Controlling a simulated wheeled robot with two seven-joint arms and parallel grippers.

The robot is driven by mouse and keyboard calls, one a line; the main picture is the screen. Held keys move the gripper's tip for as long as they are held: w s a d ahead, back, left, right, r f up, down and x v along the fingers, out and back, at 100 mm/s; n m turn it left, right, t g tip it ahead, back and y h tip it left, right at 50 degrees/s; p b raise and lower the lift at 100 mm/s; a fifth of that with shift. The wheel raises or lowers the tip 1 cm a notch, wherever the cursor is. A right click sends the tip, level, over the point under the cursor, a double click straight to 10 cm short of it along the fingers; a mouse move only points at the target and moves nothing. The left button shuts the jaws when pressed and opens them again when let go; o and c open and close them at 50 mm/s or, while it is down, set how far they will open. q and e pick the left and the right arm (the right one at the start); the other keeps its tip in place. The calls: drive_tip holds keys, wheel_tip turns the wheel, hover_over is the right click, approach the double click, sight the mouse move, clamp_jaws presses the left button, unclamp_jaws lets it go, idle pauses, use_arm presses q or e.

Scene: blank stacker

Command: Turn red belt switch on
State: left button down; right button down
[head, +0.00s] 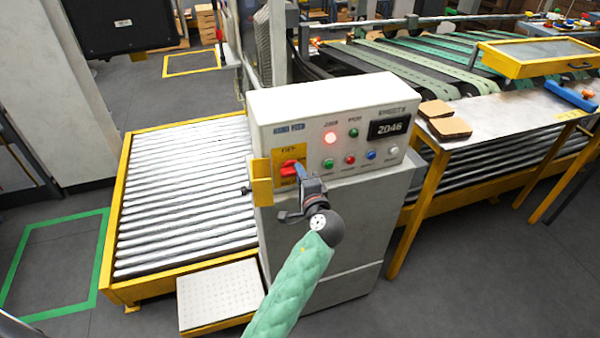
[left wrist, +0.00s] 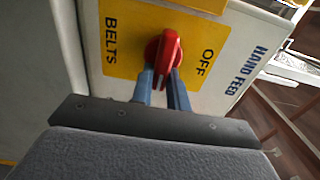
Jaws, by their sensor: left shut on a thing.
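The red belt switch (head: 288,170) is a knob on a yellow plate at the left of the control panel (head: 262,112). In the left wrist view the red switch (left wrist: 163,50) sits on a yellow plate (left wrist: 122,38) lettered BELTS and OFF. My left gripper (head: 299,170) is at the panel front. Its two blue-grey fingers (left wrist: 163,76) are shut on the switch's lower part, one on each side. The fingers hide part of the knob in the head view. My right gripper is not in view.
Lit red lamp (head: 330,138), coloured buttons (head: 349,159) and a display reading 2046 (head: 389,127) are right of the switch. A yellow bracket (head: 261,182) juts out left of it. A roller conveyor (head: 185,190) lies left, a metal table (head: 480,118) right.

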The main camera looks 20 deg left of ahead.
use_arm(q)
drive_tip(key=shift+f, duration=0.1)
idle(0.3)
drive_tip(key=c, duration=1.4)
unclamp_jaws()
drive_tip(key=shift+o, duration=0.2)
